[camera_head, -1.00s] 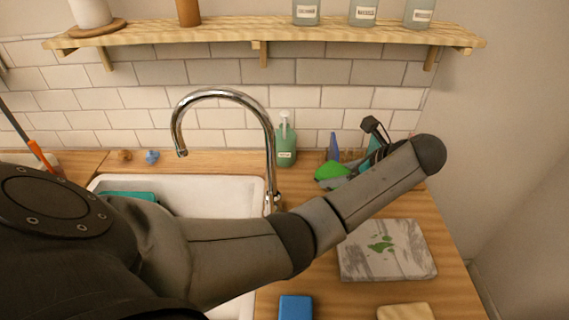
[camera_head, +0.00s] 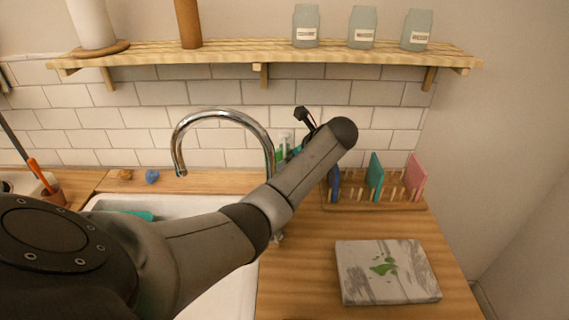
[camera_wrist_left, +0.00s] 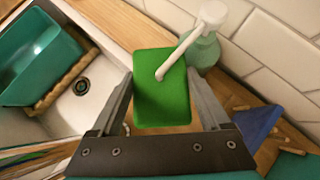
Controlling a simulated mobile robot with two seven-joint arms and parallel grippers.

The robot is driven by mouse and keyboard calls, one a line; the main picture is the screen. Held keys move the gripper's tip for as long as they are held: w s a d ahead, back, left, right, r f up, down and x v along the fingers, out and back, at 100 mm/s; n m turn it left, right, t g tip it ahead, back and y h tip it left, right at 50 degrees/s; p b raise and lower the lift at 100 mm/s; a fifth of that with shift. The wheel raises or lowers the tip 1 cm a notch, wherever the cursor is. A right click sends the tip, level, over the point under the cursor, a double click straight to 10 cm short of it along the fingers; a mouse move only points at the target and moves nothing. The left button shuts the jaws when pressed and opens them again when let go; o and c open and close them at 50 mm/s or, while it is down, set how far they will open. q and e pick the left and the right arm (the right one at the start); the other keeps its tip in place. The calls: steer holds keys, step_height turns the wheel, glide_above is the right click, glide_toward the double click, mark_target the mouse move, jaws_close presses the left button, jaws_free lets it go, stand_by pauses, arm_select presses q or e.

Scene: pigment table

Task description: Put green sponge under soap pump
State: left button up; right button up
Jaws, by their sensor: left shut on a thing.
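The green sponge (camera_wrist_left: 170,108) is held between the two fingers of my left gripper (camera_wrist_left: 160,82) in the left wrist view. The soap pump (camera_wrist_left: 206,50) is a pale green bottle with a white head beside the sponge's far right corner. Its white spout reaches over the sponge, with the tip appearing above the middle of the sponge's face. In the head view the soap pump (camera_head: 285,137) stands by the tiled wall right of the tap, mostly hidden by my left forearm. My right gripper is in neither view.
The chrome tap (camera_head: 222,116) arches over the white sink (camera_head: 222,290), close left of my forearm. A wooden rack (camera_head: 400,204) with blue, teal and pink panels stands right of it. A grey board (camera_head: 355,290) lies on the counter. A wooden shelf (camera_head: 225,57) runs above.

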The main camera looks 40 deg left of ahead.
arm_select(q)
steer(key=shift+a+f, duration=0.35)
steer(key=shift+d, duration=0.1)
steer(key=shift+f, duration=0.4)
steer(key=o, duration=1.3)
steer(key=shift+f, duration=0.1)
